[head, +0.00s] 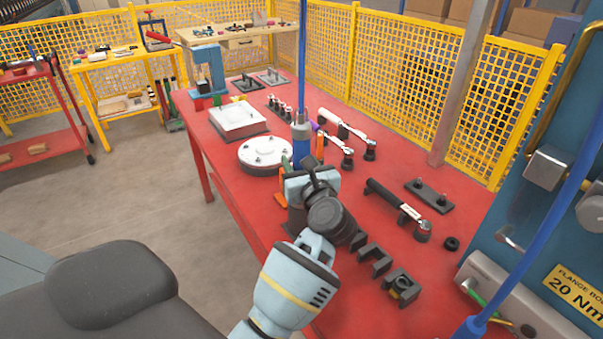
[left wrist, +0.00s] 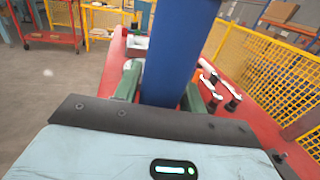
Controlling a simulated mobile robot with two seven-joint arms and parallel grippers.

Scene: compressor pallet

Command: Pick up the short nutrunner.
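A blue upright tool (head: 302,146) with a silver top hangs on a straight blue line over the red table; I take it for the short nutrunner, but no label shows. My left gripper (head: 297,170) is at its lower body. In the left wrist view, the tool's blue body (left wrist: 178,50) fills the space between the green fingers of the left gripper (left wrist: 162,92). The tool's lower end is hidden by the gripper. My right gripper is not in view.
A black-handled tool (head: 395,202) and white-bodied tools (head: 341,123) lie right of the gripper. A round white flange (head: 264,153) and a square white block (head: 237,120) stand left. Black holders (head: 373,259) are near the front. A blue panel (head: 540,150) stands at right.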

